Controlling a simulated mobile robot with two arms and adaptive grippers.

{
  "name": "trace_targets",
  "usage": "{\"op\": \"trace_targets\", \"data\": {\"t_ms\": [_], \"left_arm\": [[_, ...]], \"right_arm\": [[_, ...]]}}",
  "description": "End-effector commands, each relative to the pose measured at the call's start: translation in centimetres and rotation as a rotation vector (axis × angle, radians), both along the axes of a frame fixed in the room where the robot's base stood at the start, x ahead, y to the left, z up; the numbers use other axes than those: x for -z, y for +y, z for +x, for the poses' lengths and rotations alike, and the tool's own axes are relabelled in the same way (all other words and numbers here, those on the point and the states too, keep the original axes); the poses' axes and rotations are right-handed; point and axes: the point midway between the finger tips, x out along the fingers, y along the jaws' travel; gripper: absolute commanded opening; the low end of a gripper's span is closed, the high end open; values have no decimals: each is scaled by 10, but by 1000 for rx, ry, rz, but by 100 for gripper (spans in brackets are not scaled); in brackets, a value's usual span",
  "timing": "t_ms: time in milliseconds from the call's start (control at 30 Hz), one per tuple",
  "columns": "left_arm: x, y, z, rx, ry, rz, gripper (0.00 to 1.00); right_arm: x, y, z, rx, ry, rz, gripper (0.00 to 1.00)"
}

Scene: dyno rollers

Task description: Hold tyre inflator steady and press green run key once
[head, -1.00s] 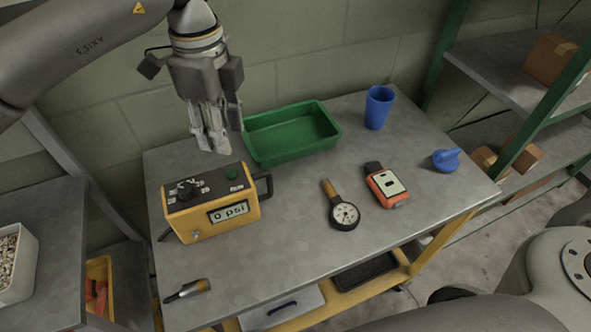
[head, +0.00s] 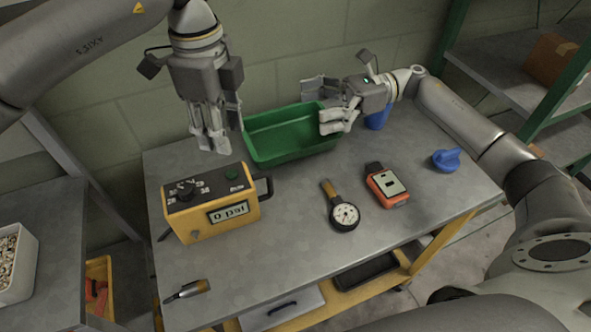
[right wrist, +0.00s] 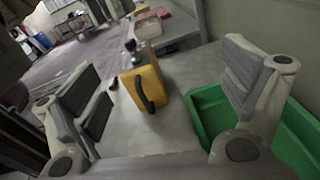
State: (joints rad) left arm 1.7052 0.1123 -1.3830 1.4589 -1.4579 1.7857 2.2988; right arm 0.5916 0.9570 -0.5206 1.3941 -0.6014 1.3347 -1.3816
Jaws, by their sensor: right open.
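The tyre inflator (head: 225,207) is a yellow box with a black top, standing upright at the left of the workbench. Its display reads 0 psi. The green run key (head: 231,174) is on its top, near the black side handle. My left gripper (head: 210,148) points down above and behind the inflator, apart from it and empty; its finger gap is unclear. My right gripper (head: 326,105) is open and empty over the right end of the green tray. In the right wrist view, the inflator (right wrist: 146,88) shows between the wide-spread fingers (right wrist: 165,82), some distance off.
The green tray (head: 270,150) lies behind the inflator. A pressure gauge (head: 343,214), an orange meter (head: 387,185) and a blue bulb-shaped item (head: 446,159) lie to the right. A blue cup (head: 377,118) is partly hidden by my right gripper. A small tool (head: 188,290) lies in front.

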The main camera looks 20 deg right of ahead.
Motion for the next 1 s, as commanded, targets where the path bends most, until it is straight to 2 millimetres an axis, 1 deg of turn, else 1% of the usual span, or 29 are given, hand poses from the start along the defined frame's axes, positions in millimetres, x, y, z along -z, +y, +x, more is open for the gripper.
{"op": "trace_targets", "data": {"t_ms": [33, 100, 200, 300, 400, 567, 667, 900, 1000], "left_arm": [[0, 0, 0, 0, 0, 0, 36], [0, 0, 0, 0, 0, 0, 36], [0, 0, 0, 0, 0, 0, 36], [0, 0, 0, 0, 0, 0, 36], [0, 0, 0, 0, 0, 0, 36], [0, 0, 0, 0, 0, 0, 36], [0, 0, 0, 0, 0, 0, 36], [0, 0, 0, 0, 0, 0, 36], [0, 0, 0, 0, 0, 0, 36]], "right_arm": [[26, 14, -9, -25, -10, 11, 95], [53, 29, -21, -51, -36, 22, 95], [82, 47, -37, -78, -69, 39, 95], [101, 59, -49, -95, -95, 51, 95], [110, 66, -55, -104, -109, 58, 95], [114, 80, -58, -108, -117, 61, 95], [113, 95, -58, -109, -117, 61, 95], [113, 142, -57, -109, -118, 61, 95], [113, 158, -57, -108, -116, 61, 95]]}}
